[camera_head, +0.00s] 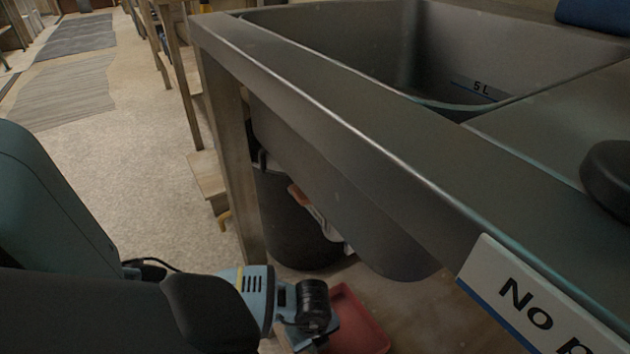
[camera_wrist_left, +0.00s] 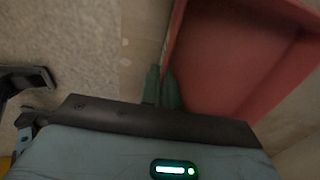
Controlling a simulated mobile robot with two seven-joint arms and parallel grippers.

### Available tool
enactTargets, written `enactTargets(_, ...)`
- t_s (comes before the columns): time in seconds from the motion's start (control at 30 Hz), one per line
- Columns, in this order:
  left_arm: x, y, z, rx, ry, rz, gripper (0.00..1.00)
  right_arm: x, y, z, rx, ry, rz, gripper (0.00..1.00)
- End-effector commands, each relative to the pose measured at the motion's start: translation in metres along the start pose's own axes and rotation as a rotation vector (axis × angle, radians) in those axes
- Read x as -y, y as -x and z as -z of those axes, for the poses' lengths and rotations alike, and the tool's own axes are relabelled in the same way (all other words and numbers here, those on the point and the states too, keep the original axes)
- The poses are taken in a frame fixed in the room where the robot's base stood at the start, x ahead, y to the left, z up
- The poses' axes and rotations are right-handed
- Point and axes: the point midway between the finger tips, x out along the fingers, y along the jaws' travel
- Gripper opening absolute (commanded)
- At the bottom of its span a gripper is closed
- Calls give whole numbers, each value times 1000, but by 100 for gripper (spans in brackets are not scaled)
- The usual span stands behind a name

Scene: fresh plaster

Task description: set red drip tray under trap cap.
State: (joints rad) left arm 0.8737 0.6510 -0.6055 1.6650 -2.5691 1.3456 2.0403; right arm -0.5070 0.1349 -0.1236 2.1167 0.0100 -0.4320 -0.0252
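The red drip tray (camera_head: 358,322) shows at the bottom of the head view, low beneath the front edge of the sink counter. In the left wrist view the tray (camera_wrist_left: 235,55) fills the upper right. My left gripper (camera_wrist_left: 162,88) has its two green fingers close together, one on each side of the tray's left wall, and looks shut on it. In the head view the left wrist is beside the tray's left side, and the fingertips are hidden. I cannot tell whether the tray touches the floor. The trap cap is not visible. My right gripper is not in view.
The steel sink counter (camera_head: 330,110) overhangs the tray, with a rounded grey underside (camera_head: 392,262) below it. A sign (camera_head: 520,300) hangs on the front edge. Open floor (camera_head: 110,150) lies left.

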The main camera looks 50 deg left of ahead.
Motion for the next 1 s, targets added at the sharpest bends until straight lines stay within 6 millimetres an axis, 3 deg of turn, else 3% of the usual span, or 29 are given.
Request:
enactTargets(0.37, 1, -2, 0, 0, 0, 2, 0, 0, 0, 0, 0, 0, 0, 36)
enactTargets(0.5, 0, -2, 0, 0, 0, 1, 20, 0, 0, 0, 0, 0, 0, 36)
enactTargets(0.57, 0, -2, 0, 0, 0, 1, 25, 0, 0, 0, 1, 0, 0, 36)
enactTargets(0.87, 1, 0, 0, 0, 0, 2, 25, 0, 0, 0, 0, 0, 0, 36)
enactTargets(1.0, 1, 14, 0, 0, 1, 3, 25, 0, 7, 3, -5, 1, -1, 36)
